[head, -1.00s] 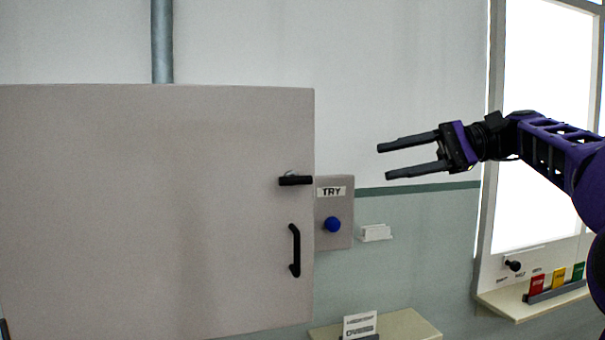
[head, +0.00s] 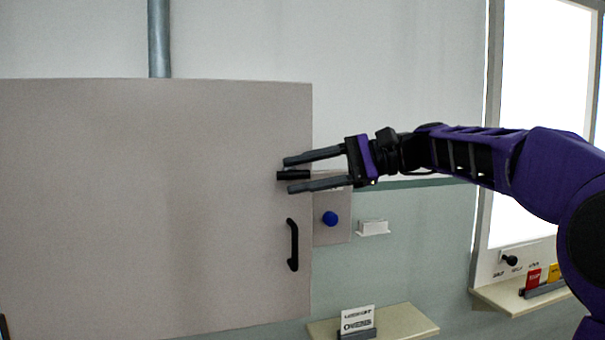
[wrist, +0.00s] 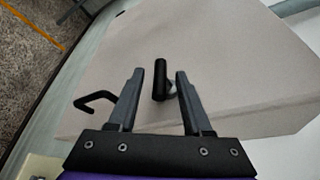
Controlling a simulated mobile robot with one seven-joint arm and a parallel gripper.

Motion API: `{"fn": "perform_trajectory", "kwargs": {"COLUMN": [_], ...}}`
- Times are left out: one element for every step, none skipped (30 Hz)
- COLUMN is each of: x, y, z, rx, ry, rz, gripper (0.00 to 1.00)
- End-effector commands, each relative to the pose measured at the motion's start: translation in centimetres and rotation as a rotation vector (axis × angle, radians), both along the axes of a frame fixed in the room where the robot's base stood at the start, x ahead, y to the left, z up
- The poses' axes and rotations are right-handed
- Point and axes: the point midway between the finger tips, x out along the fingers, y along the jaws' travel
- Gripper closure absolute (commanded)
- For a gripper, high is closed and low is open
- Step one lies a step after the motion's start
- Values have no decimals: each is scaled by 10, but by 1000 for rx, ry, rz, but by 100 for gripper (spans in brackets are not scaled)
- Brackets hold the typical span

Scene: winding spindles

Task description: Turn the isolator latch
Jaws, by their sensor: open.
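The isolator latch (head: 293,175) is a short black bar lying level near the right edge of the grey cabinet door (head: 150,210). My gripper (head: 286,175) is open, with one finger above and one below the latch in the head view. In the wrist view the latch (wrist: 160,80) shows between and a little beyond the fingertips of my gripper (wrist: 158,75), with a light-coloured pivot beside it. I see no contact between the fingers and the latch. The right part of the latch is partly hidden by my fingers in the head view.
A black door handle (head: 292,245) sits below the latch; it also shows in the wrist view (wrist: 95,101). A grey panel with a blue button (head: 330,218) is right of the door, its label covered by my gripper. A shelf (head: 405,322) holds a sign (head: 357,319).

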Motion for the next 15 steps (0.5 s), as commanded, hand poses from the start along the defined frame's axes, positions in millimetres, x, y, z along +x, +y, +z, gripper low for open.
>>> {"fn": "perform_trajectory", "kwargs": {"x": [0, 0, 0, 0, 0, 0, 0, 0, 0, 0, 0, 0, 0, 0, 0], "y": [1, 1, 1, 0, 0, 0, 0, 0, 0, 0, 0, 0, 0, 0, 0], "z": [0, 0, 0, 0, 0, 0, 0, 0, 0, 0, 0, 0, 0, 0, 0], "rx": [0, 0, 0, 0, 0, 0, 0, 0, 0, 0, 0, 0, 0, 0, 0], "ry": [0, 0, 0, 0, 0, 0, 0, 0, 0, 0, 0, 0, 0, 0, 0], "rz": [0, 0, 0, 0, 0, 0, 0, 0, 0, 0, 0, 0, 0, 0, 0], "gripper": [50, 50, 50, 50, 50, 50, 56, 61, 68, 74, 79, 86, 92, 97, 100]}}
